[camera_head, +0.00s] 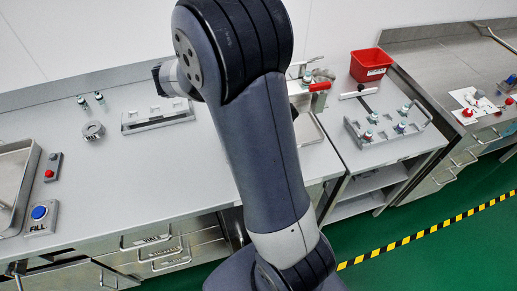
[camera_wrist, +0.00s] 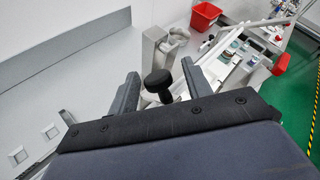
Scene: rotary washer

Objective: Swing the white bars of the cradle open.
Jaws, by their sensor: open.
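In the wrist view my gripper (camera_wrist: 161,80) is open, with its two dark fingers apart. A black round knob on a short stem (camera_wrist: 158,82) shows between the fingers; I cannot tell whether they touch it. A pale bar (camera_wrist: 213,44) slants up to the right just beyond the right finger; I cannot tell whether it is one of the cradle's white bars. The rest of the cradle is not clearly visible, as my gripper covers the lower part of this view. In the head view my arm hides the gripper's fingers and the bench behind it.
A pale upright post (camera_wrist: 154,48) stands beyond the fingers. A red bin (camera_head: 370,64) and a rack with several bottles (camera_head: 390,132) stand on the right bench. A grey slotted bracket (camera_head: 157,117), a metal ring (camera_head: 93,130) and a blue FILL button (camera_head: 39,212) are on the left bench.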

